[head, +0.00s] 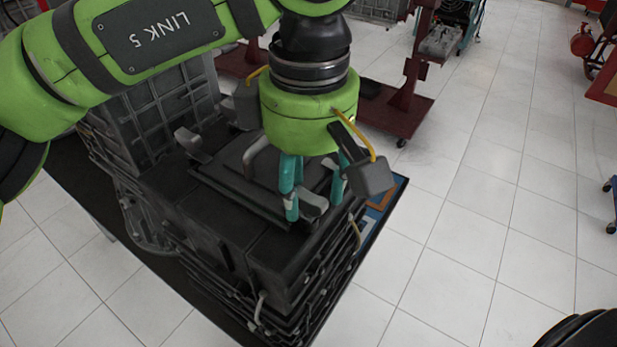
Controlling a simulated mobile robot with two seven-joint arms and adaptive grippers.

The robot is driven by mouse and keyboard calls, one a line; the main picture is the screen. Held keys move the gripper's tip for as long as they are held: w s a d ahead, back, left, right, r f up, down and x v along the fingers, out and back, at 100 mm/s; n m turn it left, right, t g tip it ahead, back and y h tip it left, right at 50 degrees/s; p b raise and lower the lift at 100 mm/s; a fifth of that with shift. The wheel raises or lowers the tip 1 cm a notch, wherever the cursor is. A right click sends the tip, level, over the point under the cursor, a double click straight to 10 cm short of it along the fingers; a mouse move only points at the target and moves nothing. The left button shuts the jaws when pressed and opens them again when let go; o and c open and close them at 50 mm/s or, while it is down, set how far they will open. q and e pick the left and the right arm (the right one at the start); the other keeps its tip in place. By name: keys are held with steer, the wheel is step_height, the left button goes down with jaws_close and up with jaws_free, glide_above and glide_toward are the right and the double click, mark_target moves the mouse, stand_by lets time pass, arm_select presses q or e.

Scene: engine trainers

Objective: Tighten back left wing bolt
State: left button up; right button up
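A black box with a raised lid (205,176) sits on top of the engine trainer. One grey wing bolt (188,142) stands at the lid's left corner, clear of my gripper. Another grey wing bolt (313,204) is at the lid's near right corner. My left gripper (313,200) points down over this corner, its teal fingers apart on either side of that bolt. I cannot tell whether they touch it. My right gripper is out of view.
The engine (285,255) stands on a dark table (190,292) with hoses and ribbed parts along its near side. Red stands (400,112) and other trainers are behind. The white tiled floor (480,235) at right is clear.

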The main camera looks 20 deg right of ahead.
mark_target(309, 192)
arm_select(q)
steer(key=shift+r, duration=0.1)
step_height(309, 192, up, 12)
stand_by(0.6)
stand_by(0.4)
